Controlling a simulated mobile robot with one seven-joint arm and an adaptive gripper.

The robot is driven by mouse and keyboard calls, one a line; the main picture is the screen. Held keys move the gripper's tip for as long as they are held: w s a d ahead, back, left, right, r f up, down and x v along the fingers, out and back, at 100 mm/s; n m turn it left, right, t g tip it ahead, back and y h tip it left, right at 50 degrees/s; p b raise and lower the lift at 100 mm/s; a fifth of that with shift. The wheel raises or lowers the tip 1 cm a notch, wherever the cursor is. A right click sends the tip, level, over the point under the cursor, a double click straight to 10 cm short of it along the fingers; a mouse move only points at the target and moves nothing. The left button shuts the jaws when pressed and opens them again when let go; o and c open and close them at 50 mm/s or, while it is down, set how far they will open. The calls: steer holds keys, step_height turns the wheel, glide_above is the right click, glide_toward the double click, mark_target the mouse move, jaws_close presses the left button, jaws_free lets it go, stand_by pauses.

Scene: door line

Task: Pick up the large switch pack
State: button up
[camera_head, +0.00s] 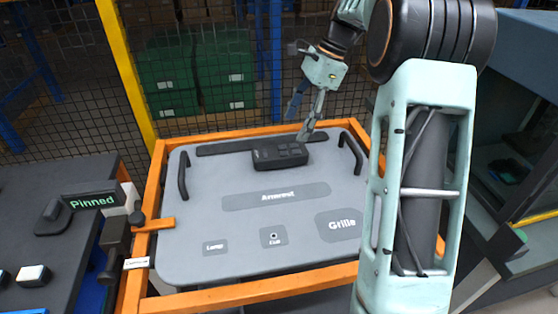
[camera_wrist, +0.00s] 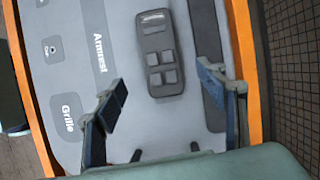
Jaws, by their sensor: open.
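The large switch pack (camera_head: 279,154) is a dark block with several raised buttons. It lies on the grey door panel (camera_head: 205,205) near its far edge, next to a long dark strip. In the wrist view the switch pack (camera_wrist: 160,54) lies whole and unobstructed, beyond and between the two fingers. My gripper (camera_head: 299,120) is above the panel's far side, close to the right of the switch pack in the head view. In the wrist view my gripper (camera_wrist: 168,95) is open, its blue-padded fingers spread wide, with nothing between them.
An orange frame (camera_head: 255,291) surrounds the panel, with dark handles (camera_head: 183,175) at its sides. Marked areas read Armrest (camera_head: 277,196), Grille (camera_head: 341,225), Lamp and Cup. A "Pinned" sign (camera_head: 92,201) and a dark table (camera_head: 75,255) stand at left. A mesh fence (camera_head: 210,50) is behind.

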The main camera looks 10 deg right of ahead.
mark_target(281, 152)
steer(key=shift+m, duration=0.3)
steer(key=shift+a+f, duration=0.15)
steer(key=shift+f, duration=0.25)
steer(key=x, duration=0.4)
steer(key=shift+a+f+b, duration=0.15)
steer(key=shift+b, duration=0.2)
steer(key=x, duration=0.5)
steer(key=shift+a, duration=0.25)
steer(key=shift+a+f, duration=0.1)
steer(key=shift+f, duration=0.2)
steer(key=shift+c, duration=0.2)
steer(key=c, duration=1.4)
